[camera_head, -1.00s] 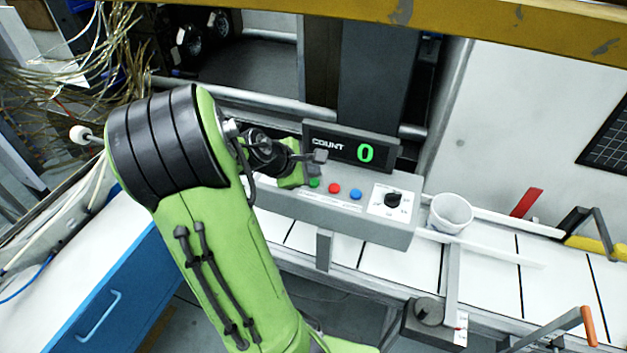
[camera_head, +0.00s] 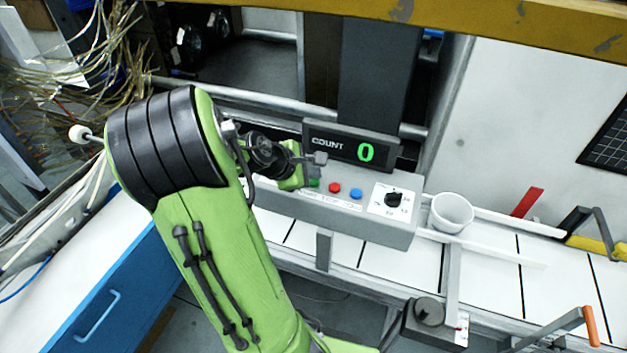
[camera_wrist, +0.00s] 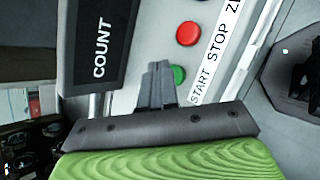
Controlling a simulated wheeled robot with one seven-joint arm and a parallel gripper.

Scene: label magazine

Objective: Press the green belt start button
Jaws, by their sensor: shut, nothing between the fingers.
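The green start button (camera_wrist: 178,75) is on the sloped face of a grey control box (camera_head: 345,222). In the wrist view it shows just beside the fingertips, partly covered by them. I cannot tell whether the fingertips touch the button or panel. The word START is printed by it.
A red button (camera_head: 334,188), a blue button (camera_head: 355,194) and a black dial (camera_head: 393,199) sit right of the green one. The COUNT display (camera_head: 350,148) stands close behind, reading 0. A white cup (camera_head: 451,213) stands right of the box.

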